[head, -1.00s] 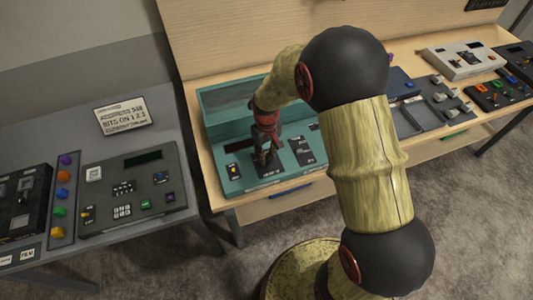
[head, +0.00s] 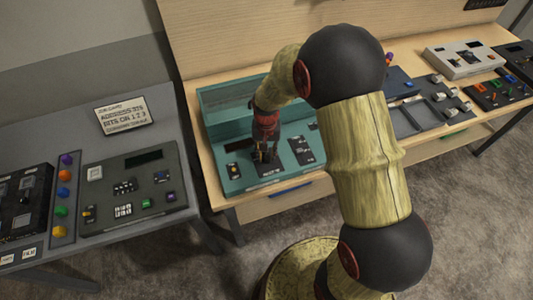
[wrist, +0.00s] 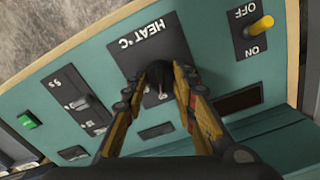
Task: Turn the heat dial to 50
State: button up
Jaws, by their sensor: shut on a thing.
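The teal console (head: 235,185) stands on the wooden bench, with my arm reaching over it. In the wrist view its black plate marked HEAT °C (wrist: 145,45) appears upside down. My gripper (wrist: 163,72) is at this plate, its two fingers closed on the dark heat dial (wrist: 160,74). The fingers cover most of the dial, so its pointer and any scale numbers cannot be read. In the head view my gripper (head: 266,155) points down onto the console's middle plate, and the dial is hidden there.
In the wrist view a yellow ON/OFF toggle (wrist: 262,25) sits to the right and a slider plate (wrist: 76,101) to the left. A green button (wrist: 28,120) lies farther left. A grey console (head: 135,190) stands on the left table, and other panels line the bench to the right.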

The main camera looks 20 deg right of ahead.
aim_at(266, 156)
dwell(0.4)
jog(key=o, duration=1.2)
jog(key=shift+r, duration=0.1)
notch_tip(266, 156, up, 12)
jog(key=shift+f, duration=0.1)
jog(key=s+r+n+t+b, duration=0.1)
jog(key=s+r+t+b, duration=0.1)
jog(key=s, duration=0.5)
jog(key=s+r+n+t+b, duration=0.1)
jog(key=s+r+b, duration=0.3)
jog(key=s, duration=0.4)
jog(key=s+r+n+t+b, duration=0.2)
jog(key=s+r+b, duration=0.1)
jog(key=s, duration=0.4)
jog(key=shift+s+r+t, duration=0.15)
jog(key=shift+r+t, duration=0.15)
jog(key=shift+r, duration=0.5)
